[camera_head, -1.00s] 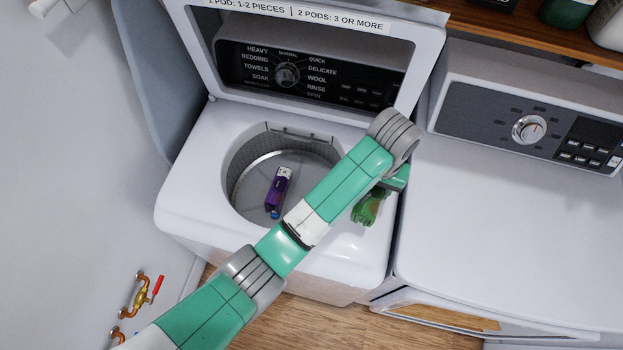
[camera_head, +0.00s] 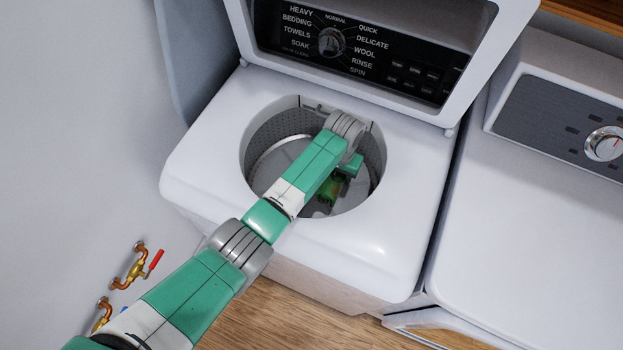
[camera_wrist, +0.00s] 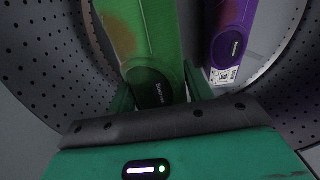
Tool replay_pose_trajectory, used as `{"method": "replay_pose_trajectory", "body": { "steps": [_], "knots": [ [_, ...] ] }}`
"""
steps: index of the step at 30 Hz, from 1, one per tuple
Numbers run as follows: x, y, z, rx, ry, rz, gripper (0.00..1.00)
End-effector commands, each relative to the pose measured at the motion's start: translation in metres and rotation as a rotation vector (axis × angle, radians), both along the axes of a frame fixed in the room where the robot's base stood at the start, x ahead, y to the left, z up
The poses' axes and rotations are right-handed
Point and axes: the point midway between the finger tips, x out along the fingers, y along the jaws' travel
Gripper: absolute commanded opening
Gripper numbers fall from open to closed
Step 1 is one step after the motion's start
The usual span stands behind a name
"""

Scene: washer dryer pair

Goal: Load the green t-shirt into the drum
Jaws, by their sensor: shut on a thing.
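The green t-shirt (camera_head: 331,189) is a folded green bundle with a dark oval label and a brownish stain, clear in the wrist view (camera_wrist: 160,35). My gripper (camera_wrist: 162,95) is shut on it, with a finger on each side. In the head view, my gripper (camera_head: 338,180) and the shirt are inside the round opening of the washer drum (camera_head: 262,140), right of its middle. My arm hides part of the drum. I cannot tell whether the shirt touches the drum floor.
A folded purple garment (camera_wrist: 235,35) lies in the drum, right of the shirt in the wrist view; my arm hides it in the head view. The perforated drum wall is close on both sides. The washer's raised lid (camera_head: 470,60) stands behind. A dryer (camera_head: 530,220) is at right.

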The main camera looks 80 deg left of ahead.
Motion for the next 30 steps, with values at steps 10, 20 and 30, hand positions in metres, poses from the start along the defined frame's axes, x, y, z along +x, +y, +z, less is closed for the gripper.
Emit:
{"method": "replay_pose_trajectory", "body": {
  "steps": [10,20,30],
  "knots": [
    [0.0,0.0,-0.061,-0.001,0.002,0.0,0.24],
    [0.0,0.0,-0.093,-0.001,0.003,0.0,0.24],
    [0.0,0.0,-0.1,0.0,0.001,0.0,0.24]
  ]
}}
